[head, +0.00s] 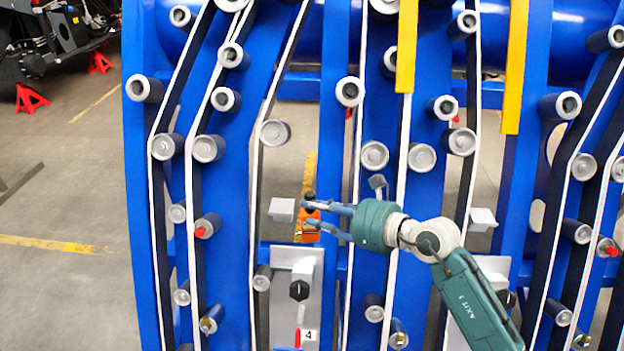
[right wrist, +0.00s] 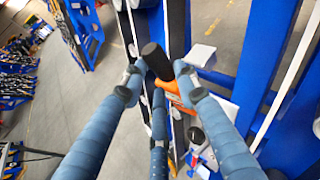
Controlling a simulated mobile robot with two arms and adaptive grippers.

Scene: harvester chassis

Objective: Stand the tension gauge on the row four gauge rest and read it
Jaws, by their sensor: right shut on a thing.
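The tension gauge (head: 309,236) is an orange body with a black top. My right gripper (head: 309,216) is shut on it, reaching in from the right. In the right wrist view the fingers close around the gauge (right wrist: 172,88), its black end pointing up toward the camera. A grey panel (head: 310,275) labelled 4 is below the gauge, with a black knob and a red handle. A small pale block (head: 282,209) is just left of the gauge. Which part is the row four gauge rest, I cannot tell. No contact beneath the gauge is clear. My left gripper is not in view.
Blue uprights with grey rollers (head: 274,132) and black, white-edged belts surround the gripper. Yellow bars (head: 515,65) hang at upper right. Another pale block (head: 483,218) is to the right. Open floor (head: 60,200) lies at left, with red stands (head: 30,98) beyond.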

